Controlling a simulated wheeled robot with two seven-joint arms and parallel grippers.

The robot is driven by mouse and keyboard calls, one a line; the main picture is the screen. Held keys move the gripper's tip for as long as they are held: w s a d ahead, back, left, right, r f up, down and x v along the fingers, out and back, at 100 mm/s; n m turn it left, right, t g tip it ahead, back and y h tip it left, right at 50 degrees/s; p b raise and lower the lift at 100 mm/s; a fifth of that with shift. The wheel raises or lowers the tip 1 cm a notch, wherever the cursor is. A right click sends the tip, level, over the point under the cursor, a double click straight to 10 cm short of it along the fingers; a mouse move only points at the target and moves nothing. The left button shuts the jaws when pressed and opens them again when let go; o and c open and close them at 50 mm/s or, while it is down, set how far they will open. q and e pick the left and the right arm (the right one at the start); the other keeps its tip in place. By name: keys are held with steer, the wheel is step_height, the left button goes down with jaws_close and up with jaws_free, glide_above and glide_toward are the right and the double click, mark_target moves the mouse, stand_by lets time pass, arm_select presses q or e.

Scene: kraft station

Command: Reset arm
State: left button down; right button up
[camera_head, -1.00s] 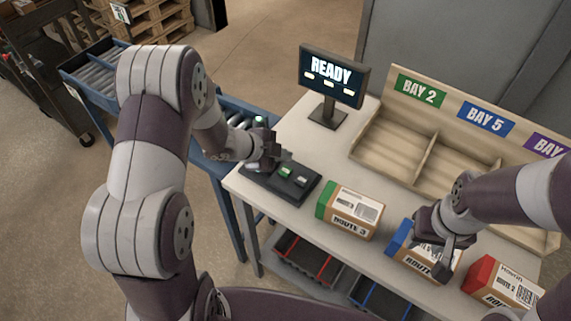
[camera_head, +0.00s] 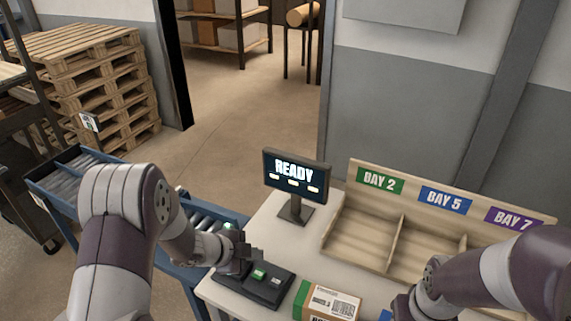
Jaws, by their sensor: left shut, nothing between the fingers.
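My left gripper (camera_head: 247,261) is shut and empty. It is over the left end of the dark button panel (camera_head: 262,293), by the table's left edge; I cannot tell whether it touches the panel. A green button (camera_head: 259,274) and a pale button (camera_head: 276,281) show on the panel to the right of the gripper. My right arm (camera_head: 490,275) comes in from the right. Its gripper is mostly below the picture's edge, near a box with a blue end, and its fingers are hidden.
A monitor (camera_head: 294,175) reading READY stands behind the panel. A wooden sorting rack (camera_head: 340,222) with bay signs stands at the back right. A green-ended box (camera_head: 328,301) lies right of the panel. A blue roller conveyor (camera_head: 60,190) is at the left, with stacked pallets (camera_head: 95,85) beyond.

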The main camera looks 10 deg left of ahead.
arm_select(q)
steer(key=shift+w+a+r, duration=0.15)
steer(key=a+r+n+y, duration=0.3)
steer(key=a+n+y, duration=0.1)
steer(key=n, duration=0.2)
steer(key=s+r+n+g+y, duration=0.2)
steer(key=s+n+g, duration=0.3)
steer(key=s+n, duration=0.6)
steer(key=s+r, duration=0.1)
steer(key=s, duration=0.6)
steer(key=shift+s+d+r+n, duration=0.15)
steer(key=shift+s+d+n, duration=0.15)
steer(key=shift+s, duration=0.1)
